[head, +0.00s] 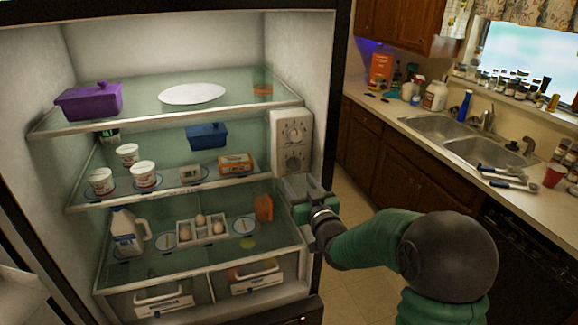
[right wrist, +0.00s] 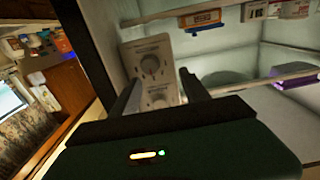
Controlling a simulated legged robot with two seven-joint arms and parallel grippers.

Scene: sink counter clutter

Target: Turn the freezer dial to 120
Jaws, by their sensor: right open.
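A white control panel (head: 291,143) with two round dials is fixed to the right inner wall of the open fridge. The upper dial (head: 294,131) and the lower dial (head: 293,163) show in the head view; their lettering is too small to read. My right gripper (head: 300,189) is open and empty, just below the panel. In the right wrist view, which looks upside down, the panel (right wrist: 152,68) shows beyond and between the two spread fingers of my right gripper (right wrist: 158,92). The fingers appear apart from the dials. My left gripper is not in view.
Glass shelves hold a purple box (head: 90,101), a white plate (head: 192,94), a blue container (head: 207,136), an orange box (head: 236,163), a milk jug (head: 128,231) and eggs. An orange bottle (head: 264,207) stands close to my right gripper. A sink counter is at right.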

